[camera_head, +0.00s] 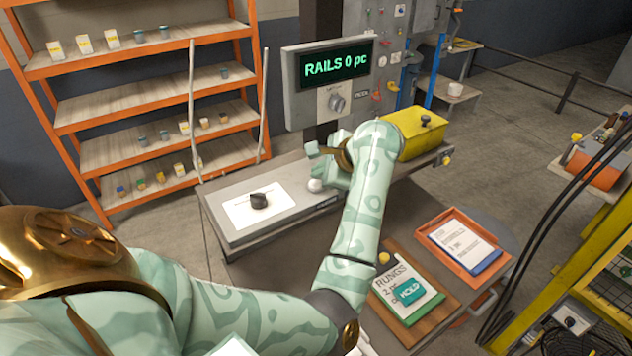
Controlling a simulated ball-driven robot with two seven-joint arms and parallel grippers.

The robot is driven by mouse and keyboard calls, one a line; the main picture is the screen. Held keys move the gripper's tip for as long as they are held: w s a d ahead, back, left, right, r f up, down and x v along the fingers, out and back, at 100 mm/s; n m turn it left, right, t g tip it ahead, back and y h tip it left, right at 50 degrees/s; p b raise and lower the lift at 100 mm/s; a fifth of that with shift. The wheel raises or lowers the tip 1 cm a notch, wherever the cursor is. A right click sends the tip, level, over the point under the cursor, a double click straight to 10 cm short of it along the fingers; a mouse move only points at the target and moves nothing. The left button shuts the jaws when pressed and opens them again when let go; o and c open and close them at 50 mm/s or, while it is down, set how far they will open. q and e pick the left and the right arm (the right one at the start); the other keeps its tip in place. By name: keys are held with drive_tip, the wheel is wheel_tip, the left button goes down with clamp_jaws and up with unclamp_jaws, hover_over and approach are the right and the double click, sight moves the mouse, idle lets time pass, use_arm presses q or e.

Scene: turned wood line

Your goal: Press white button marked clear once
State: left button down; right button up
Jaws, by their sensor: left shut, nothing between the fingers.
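A round white button (315,186) sits on the grey console top (240,232), at the middle of the view. Its marking is too small to read. My left gripper (325,171) is shut and empty, right at the button's far right side and just above it. I cannot tell whether the fingers touch the button, and the gripper partly hides the space behind it. My right gripper is not in view.
A display (330,66) behind reads "RAILS 0 pc", above a grey knob (337,103). A black knob (259,201) stands left of the button, and a yellow box (418,125) to the right. A teal-labelled "HOLD" card (408,291) and an orange tray (438,222) lie nearer.

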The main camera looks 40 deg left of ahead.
use_arm(q)
drive_tip(key=shift+r, duration=0.1)
drive_tip(key=shift+r+p, duration=1.4)
drive_tip(key=shift+r, duration=1.1)
drive_tip(key=shift+f, duration=0.15)
